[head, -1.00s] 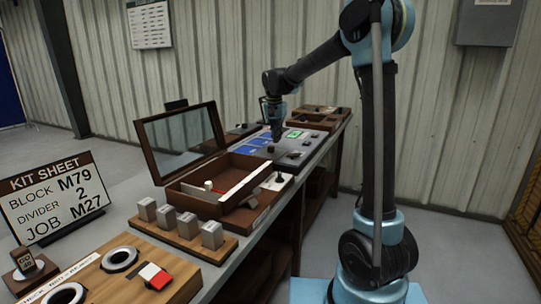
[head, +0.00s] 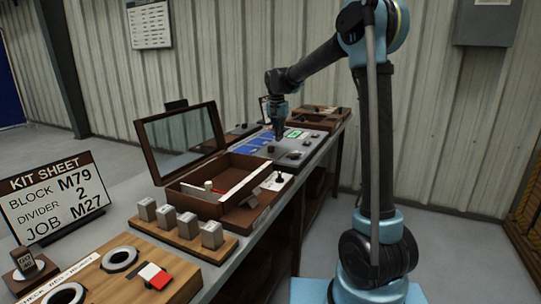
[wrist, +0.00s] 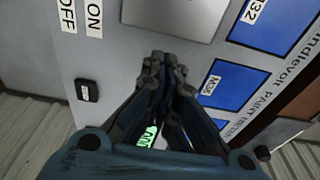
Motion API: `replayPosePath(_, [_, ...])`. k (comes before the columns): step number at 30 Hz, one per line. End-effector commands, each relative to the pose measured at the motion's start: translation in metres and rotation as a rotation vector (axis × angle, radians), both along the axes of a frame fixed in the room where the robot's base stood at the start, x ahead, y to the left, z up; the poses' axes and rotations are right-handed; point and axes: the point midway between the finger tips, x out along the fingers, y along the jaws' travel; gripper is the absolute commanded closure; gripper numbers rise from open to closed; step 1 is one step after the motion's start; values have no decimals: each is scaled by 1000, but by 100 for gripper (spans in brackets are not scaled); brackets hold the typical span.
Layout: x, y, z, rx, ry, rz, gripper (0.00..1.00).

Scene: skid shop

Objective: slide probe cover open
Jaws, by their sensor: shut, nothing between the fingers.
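The grey instrument panel (head: 312,146) lies on the bench, and my gripper (head: 278,139) points down over it. In the wrist view my gripper's fingers (wrist: 163,60) are together with nothing between them. A plain grey metal plate (wrist: 170,14) lies on the panel just beyond the fingertips; it may be the probe cover, but I see no label on it. It is cut off by the picture's top edge. I cannot tell whether the fingertips touch the panel or the plate.
ON and OFF labels (wrist: 93,17) and a small black switch (wrist: 87,91) are left of the fingers. Blue labelled squares (wrist: 236,86) are to the right. A lit green display (wrist: 148,137) is partly behind the fingers. An open wooden case (head: 215,190) stands nearer on the bench.

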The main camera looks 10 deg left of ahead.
Motion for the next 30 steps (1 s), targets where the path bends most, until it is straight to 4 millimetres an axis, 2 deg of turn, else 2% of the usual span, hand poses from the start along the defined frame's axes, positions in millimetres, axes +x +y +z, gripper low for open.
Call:
replayPosePath(21, [27, -10, 0, 0, 0, -1, 100])
replayPosePath(30, [28, -10, 0, 0, 0, 0, 100])
